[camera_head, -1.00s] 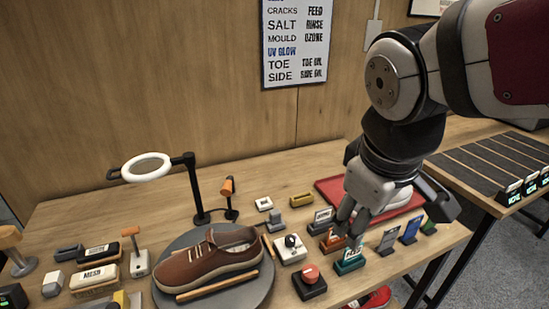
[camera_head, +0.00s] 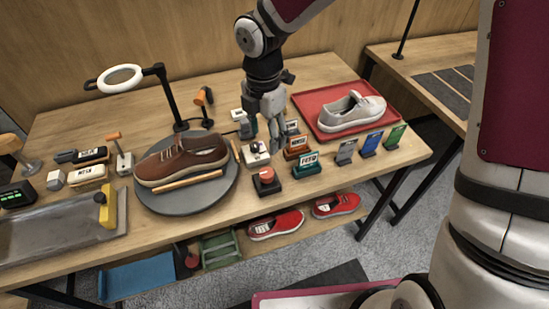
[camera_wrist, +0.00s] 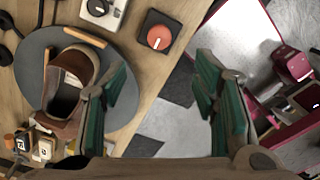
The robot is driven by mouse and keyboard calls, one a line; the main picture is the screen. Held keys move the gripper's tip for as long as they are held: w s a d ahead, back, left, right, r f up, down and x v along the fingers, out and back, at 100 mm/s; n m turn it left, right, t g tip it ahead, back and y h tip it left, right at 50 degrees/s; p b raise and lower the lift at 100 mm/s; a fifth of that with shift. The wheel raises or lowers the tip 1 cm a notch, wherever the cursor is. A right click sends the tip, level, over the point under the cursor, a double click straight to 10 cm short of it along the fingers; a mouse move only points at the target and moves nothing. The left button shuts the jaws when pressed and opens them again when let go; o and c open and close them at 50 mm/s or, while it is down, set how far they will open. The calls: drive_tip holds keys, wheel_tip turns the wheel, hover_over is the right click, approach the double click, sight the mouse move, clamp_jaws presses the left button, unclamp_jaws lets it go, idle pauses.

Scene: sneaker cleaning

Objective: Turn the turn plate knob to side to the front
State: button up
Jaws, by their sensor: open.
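The turn plate knob (camera_head: 257,154) is a small white box with a dark knob on top, right of the grey turn plate (camera_head: 160,208). Its white box also shows at the top edge of the wrist view (camera_wrist: 104,11). A brown shoe (camera_head: 180,160) rests on the plate. My gripper (camera_head: 265,138) hangs over the table close to the knob and partly overlaps it in the head view. In the wrist view my gripper (camera_wrist: 160,85) is open, with nothing between its green-padded fingers. The knob's pointing direction is too small to read.
Labelled blocks (camera_head: 304,163) stand close on the right. A ring lamp (camera_head: 120,78) stands behind the plate. A red tray (camera_head: 312,105) with a pale shoe is at the back right.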

sight(267, 172)
wheel_tip(267, 172, down, 14)
drive_tip(key=shift+p, duration=0.35)
drive_tip(key=shift+c, duration=0.3)
drive_tip(key=c, duration=1.1)
